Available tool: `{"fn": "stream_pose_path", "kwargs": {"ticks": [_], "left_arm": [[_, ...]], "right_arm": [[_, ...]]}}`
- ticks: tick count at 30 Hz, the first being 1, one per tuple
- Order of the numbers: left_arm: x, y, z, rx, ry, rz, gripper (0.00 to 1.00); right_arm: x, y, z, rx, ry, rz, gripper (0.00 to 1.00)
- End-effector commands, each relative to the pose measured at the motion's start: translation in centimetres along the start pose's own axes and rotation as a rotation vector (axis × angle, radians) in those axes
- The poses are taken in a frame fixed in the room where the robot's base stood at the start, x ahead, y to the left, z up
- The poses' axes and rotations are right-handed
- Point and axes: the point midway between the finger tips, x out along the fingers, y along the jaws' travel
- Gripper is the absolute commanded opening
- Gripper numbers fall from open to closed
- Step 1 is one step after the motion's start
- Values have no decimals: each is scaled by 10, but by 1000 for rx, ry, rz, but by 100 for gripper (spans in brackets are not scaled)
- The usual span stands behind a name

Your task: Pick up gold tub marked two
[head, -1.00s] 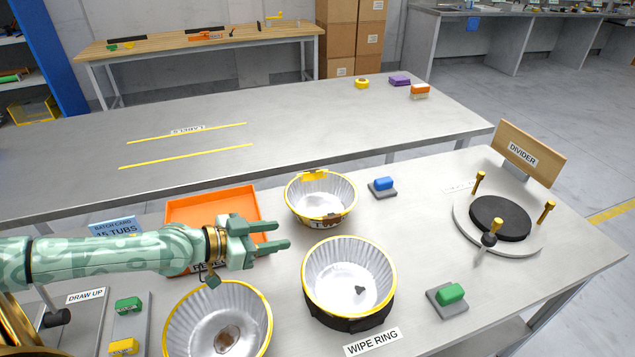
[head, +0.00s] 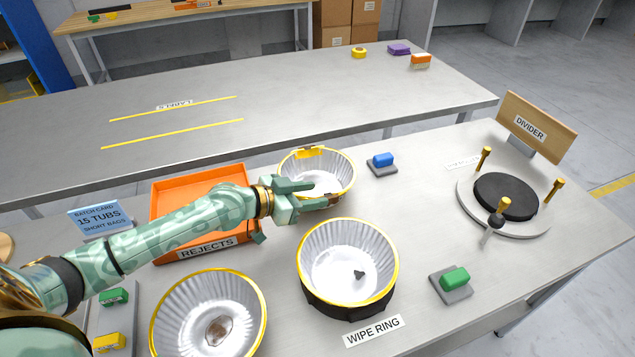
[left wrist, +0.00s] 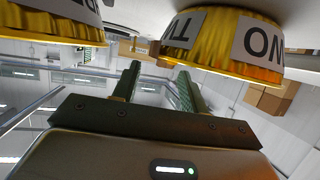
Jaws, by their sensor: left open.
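A silver, fluted tub with a gold rim (head: 340,163) stands at the back of the near table. Its front, where a label partly showed earlier, is now mostly hidden by my left gripper (head: 322,195). The gripper is open and empty, with its fingers at the tub's near side; I cannot tell whether they touch it. In the left wrist view, a gold tub with white labels (left wrist: 225,45) hangs over the right finger at upper right. Another gold tub (left wrist: 50,22) is at upper left. The open jaws (left wrist: 158,82) hold nothing.
One tub (head: 345,262) sits in the black wipe ring, with a dark bit inside. Another tub (head: 210,318) stands front left with a brown patch inside. An orange rejects tray (head: 165,205) lies left, under my forearm. The divider plate (head: 470,215) with gold posts is at right.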

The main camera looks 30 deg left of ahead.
Motion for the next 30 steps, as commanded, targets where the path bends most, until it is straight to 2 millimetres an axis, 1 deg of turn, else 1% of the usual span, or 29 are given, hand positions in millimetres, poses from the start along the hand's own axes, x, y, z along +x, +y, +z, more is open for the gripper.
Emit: {"fn": "stream_pose_path", "kwargs": {"ticks": [2,6,9,12,18,20,21,23,30], "left_arm": [[9,1,1,-3,3,0,43],[33,3,6,-4,2,2,43],[46,2,5,-2,1,0,43],[52,2,4,-2,1,0,43],[51,2,3,0,0,-1,43],[51,2,3,0,1,-1,27],[51,2,3,0,1,-1,15],[51,2,3,0,0,-1,0],[51,2,4,-1,-1,0,0]], "right_arm": [[3,0,0,0,-1,-1,36],[12,-2,2,1,-8,-4,36],[15,-4,3,2,-10,-7,36],[16,-5,1,3,-9,-9,36],[15,-6,0,4,-6,-10,36],[15,-6,0,4,-6,-10,36],[15,-6,0,4,-6,-10,36],[15,-6,0,4,-6,-10,36],[15,-6,0,3,-6,-10,36]]}}
